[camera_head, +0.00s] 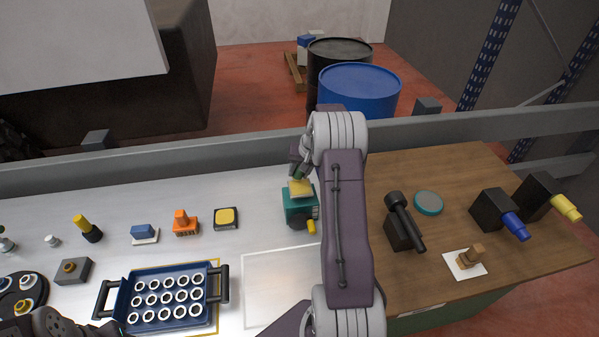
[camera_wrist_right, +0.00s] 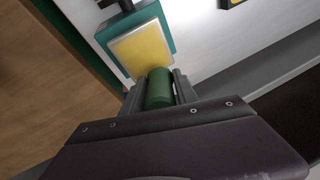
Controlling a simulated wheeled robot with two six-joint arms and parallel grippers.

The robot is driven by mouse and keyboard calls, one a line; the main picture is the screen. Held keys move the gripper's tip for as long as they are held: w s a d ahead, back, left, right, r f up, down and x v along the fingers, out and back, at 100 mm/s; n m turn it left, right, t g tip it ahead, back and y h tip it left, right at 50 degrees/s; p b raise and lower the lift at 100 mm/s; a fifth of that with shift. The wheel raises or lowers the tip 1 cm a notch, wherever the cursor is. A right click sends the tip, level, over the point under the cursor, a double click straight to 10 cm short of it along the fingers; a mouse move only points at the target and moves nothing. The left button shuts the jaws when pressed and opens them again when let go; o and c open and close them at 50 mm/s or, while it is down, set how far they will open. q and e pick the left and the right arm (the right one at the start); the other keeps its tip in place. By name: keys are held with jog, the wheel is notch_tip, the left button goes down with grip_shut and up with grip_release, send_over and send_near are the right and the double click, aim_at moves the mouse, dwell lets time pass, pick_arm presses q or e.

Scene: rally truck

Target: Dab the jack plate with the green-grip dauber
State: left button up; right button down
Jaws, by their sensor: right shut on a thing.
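My right gripper (camera_head: 299,168) is shut on the green-grip dauber, whose green grip (camera_wrist_right: 159,88) shows between the fingers in the right wrist view. The dauber's working end is hidden. A teal jack (camera_head: 299,207) with a pale yellow plate (camera_head: 300,188) on top stands at the back middle of the bench. In the right wrist view the yellow plate (camera_wrist_right: 142,48) lies right beyond the grip. I cannot tell whether the dauber touches it. Part of my left arm shows at the bottom left, with its jaws unclear.
A yellow pad in a black frame (camera_head: 226,217) lies left of the jack. A blue tray of white rings (camera_head: 165,297) stands at the front left. An orange-topped block (camera_head: 185,224) and a blue block (camera_head: 144,231) stand behind it. Black tools (camera_head: 403,226) stand right of my arm.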

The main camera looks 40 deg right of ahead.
jog(key=shift+r, duration=0.45)
notch_tip(320, 180, up, 5)
jog(key=p, duration=0.4)
jog(key=shift+r, duration=0.1)
